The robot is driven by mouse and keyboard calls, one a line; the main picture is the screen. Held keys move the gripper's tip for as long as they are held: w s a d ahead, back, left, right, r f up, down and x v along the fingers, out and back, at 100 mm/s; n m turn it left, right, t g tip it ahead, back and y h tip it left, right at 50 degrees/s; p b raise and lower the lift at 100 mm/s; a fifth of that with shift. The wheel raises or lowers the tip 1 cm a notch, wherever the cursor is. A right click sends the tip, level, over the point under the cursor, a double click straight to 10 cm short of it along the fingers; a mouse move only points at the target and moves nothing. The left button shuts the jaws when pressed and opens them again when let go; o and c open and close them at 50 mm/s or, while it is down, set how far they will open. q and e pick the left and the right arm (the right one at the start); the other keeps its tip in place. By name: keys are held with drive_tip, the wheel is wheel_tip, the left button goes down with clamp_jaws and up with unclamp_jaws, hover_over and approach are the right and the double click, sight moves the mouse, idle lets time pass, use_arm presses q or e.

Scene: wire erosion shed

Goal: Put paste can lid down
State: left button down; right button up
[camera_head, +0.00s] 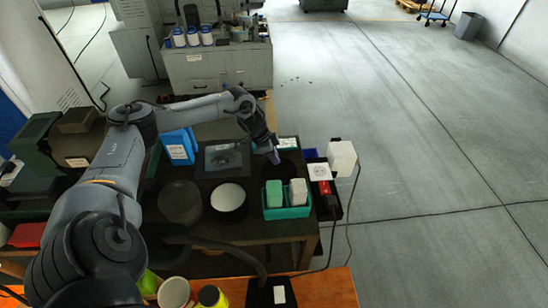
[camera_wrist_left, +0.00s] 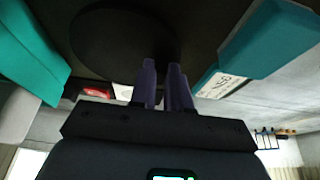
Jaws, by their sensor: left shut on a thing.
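My left gripper (camera_head: 273,158) reaches over the dark bench, with its purple fingers pointing down. In the left wrist view the fingers (camera_wrist_left: 163,82) are close together at the edge of a dark round disc, the paste can lid (camera_wrist_left: 115,42). The lid also shows as a dark round shape (camera_head: 289,168) below the gripper in the head view. Whether it touches the bench is hard to tell. An open dark can with a white filling (camera_head: 228,197) stands to the left of the gripper. My right gripper is not in view.
A teal tray (camera_head: 287,213) with a green block (camera_head: 274,194) and a pale block (camera_head: 298,192) lies just in front of the gripper. A dark round pot (camera_head: 180,203) stands left of the can. A white box (camera_head: 342,158) stands at the right edge.

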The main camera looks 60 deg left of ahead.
use_arm(q)
drive_tip(key=shift+f, duration=0.35)
drive_tip(key=shift+f, duration=0.15)
drive_tip(key=c, duration=1.1)
unclamp_jaws()
drive_tip(key=v, duration=1.2)
